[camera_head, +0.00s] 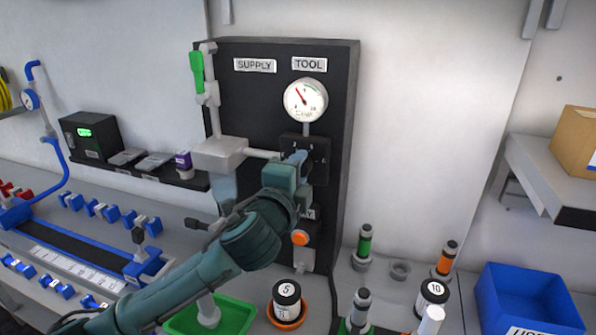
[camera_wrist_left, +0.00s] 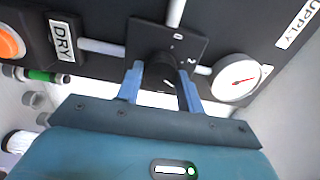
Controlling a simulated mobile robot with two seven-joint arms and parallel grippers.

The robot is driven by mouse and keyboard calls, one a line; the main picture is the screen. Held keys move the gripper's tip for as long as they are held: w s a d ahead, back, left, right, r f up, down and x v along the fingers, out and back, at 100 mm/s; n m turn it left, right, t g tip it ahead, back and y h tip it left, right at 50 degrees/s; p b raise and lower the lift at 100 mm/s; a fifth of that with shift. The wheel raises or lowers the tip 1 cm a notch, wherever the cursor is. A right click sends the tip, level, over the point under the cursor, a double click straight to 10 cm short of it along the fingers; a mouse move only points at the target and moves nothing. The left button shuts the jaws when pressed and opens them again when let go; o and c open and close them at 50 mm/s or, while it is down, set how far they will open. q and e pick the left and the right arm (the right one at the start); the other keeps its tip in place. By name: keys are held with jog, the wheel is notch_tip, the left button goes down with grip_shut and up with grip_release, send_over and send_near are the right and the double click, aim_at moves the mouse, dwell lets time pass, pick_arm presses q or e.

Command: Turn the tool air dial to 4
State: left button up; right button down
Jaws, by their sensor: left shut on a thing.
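The tool air dial (camera_wrist_left: 160,72) is a dark knob on a square black plate (camera_wrist_left: 190,42) with small white marks, mounted on the black panel. My left gripper (camera_wrist_left: 160,82) is shut on the dial, with one blue finger on each side of it. In the head view the gripper (camera_head: 299,160) reaches the plate (camera_head: 318,150) below the TOOL label (camera_head: 308,64) and hides most of the dial. The round gauge (camera_head: 305,98) above it has a red needle pointing to the upper left. I cannot read the dial's setting. My right gripper is not in view.
The SUPPLY label (camera_head: 255,65) and a green-handled valve (camera_head: 197,72) are left of the gauge. An orange button (camera_head: 300,238) sits below my wrist. A green tray (camera_head: 236,318), a blue bin (camera_head: 528,300) and several labelled cylinders stand on the bench.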

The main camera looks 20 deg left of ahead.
pick_arm(q)
jog(key=shift+r, duration=0.1)
jog(key=o, duration=1)
